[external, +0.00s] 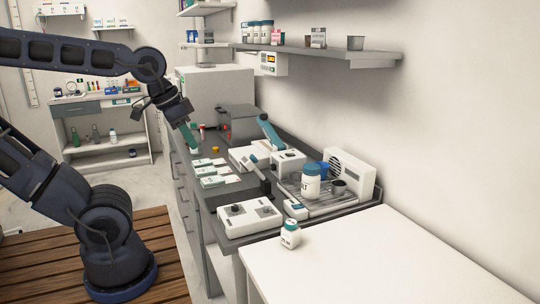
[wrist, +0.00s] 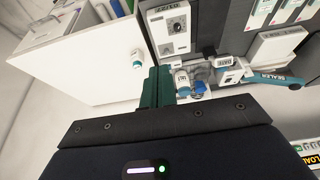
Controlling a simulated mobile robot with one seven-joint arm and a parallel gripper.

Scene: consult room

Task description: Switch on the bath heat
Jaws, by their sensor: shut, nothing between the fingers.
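A white control box (external: 250,215) with dark knobs stands at the near end of the dark counter. It also shows at the top of the wrist view (wrist: 170,30), with a round knob and small labels I cannot read. I cannot tell which control is the bath heat, or its setting. My gripper (external: 193,138), with green fingers, hangs over the far left part of the counter, well apart from the box. In the wrist view the fingers (wrist: 158,88) are together and empty.
A wire rack (external: 315,200) holds a white jar (external: 311,182) with a blue lid, before a white vented unit (external: 352,175). A sealer with a blue arm (external: 270,132) stands behind. A small bottle (external: 290,234) is on the white table (external: 370,260). A shelf (external: 330,52) overhangs.

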